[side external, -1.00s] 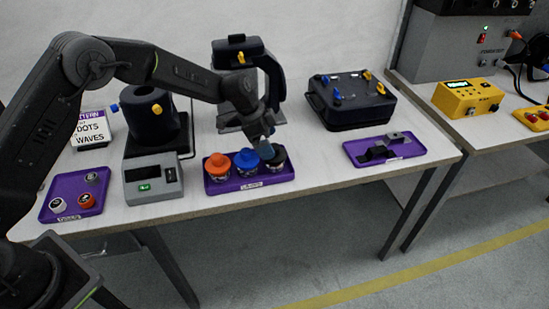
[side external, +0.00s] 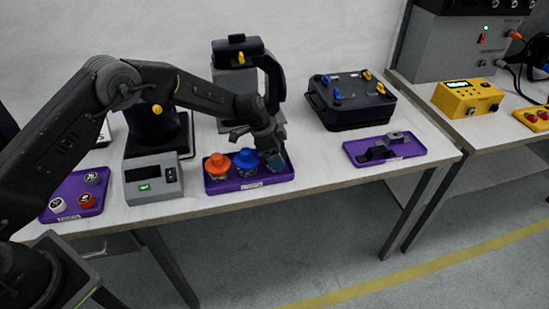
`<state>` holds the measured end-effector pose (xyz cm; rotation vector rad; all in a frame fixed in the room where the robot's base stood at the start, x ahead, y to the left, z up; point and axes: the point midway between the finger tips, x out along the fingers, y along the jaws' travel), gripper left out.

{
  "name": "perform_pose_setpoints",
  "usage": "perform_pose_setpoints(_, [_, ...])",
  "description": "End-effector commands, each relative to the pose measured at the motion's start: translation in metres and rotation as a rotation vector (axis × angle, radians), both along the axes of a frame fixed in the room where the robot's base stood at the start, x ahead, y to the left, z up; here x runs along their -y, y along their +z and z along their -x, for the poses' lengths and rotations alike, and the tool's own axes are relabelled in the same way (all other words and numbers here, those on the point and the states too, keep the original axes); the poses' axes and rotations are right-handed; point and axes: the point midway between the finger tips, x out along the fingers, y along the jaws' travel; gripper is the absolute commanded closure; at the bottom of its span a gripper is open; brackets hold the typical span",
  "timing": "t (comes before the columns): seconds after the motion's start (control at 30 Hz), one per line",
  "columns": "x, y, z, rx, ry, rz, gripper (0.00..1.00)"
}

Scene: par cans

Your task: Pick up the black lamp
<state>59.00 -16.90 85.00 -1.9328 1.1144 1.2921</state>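The purple tray (side external: 222,189) near the front edge of the bench holds an orange-topped lamp (side external: 217,167) at left and a blue-topped lamp (side external: 245,160) in the middle. My gripper (side external: 276,162) points down at the tray's right end, low over the spot of the black lamp. The gripper and wrist hide the black lamp almost fully. I cannot tell whether the fingers are around it or touching it, or whether they are open or shut. The blue lamp stands close to the left of my gripper.
A grey scale (side external: 153,179) stands left of the tray, and a black clamp-like device (side external: 240,55) behind it. Right are a black case (side external: 350,100) and a purple tray (side external: 420,149) with dark parts. Another purple tray (side external: 68,188) holds small weights at far left.

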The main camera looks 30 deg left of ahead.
Motion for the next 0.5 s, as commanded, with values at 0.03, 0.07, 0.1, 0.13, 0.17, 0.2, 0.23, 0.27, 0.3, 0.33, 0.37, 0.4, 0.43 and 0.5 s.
perform_pose_setpoints(0.03, [-0.0001, 0.0001, 0.0001, 0.0, 0.0, 0.0, 0.32])
perform_pose_setpoints(0.07, [-0.0001, 0.0001, 0.0001, 0.0, 0.0, 0.0, 0.35])
perform_pose_setpoints(0.1, [-0.0001, 0.0001, 0.0001, 0.0, 0.0, 0.0, 0.39])
perform_pose_setpoints(0.13, [-0.0001, 0.0001, 0.0001, 0.0, 0.0, 0.0, 0.41])
perform_pose_setpoints(0.17, [-0.0001, 0.0001, 0.0001, 0.0, 0.0, 0.0, 0.44])
perform_pose_setpoints(0.2, [-0.0001, 0.0001, 0.0001, 0.0, 0.0, 0.0, 0.48])
perform_pose_setpoints(0.23, [-0.0002, 0.0001, 0.0001, 0.0, 0.0, 0.0, 0.51])
perform_pose_setpoints(0.27, [-0.0002, 0.0001, 0.0001, 0.0, 0.0, 0.0, 0.54])
perform_pose_setpoints(0.3, [-0.0002, 0.0009, -0.0002, 0.001, 0.0, 0.0, 0.54])
perform_pose_setpoints(0.33, [-0.0001, 0.0009, -0.0003, 0.001, 0.0, 0.0, 0.54])
perform_pose_setpoints(0.37, [-0.0001, 0.0009, -0.0003, 0.001, 0.0, 0.0, 0.54])
perform_pose_setpoints(0.4, [-0.0001, 0.0009, -0.0003, 0.001, 0.0, 0.0, 0.54])
perform_pose_setpoints(0.43, [-0.0001, 0.0009, -0.0003, 0.001, 0.0, 0.0, 0.54])
perform_pose_setpoints(0.5, [-0.0001, 0.0023, -0.0004, 0.001, 0.0, 0.0, 0.54])
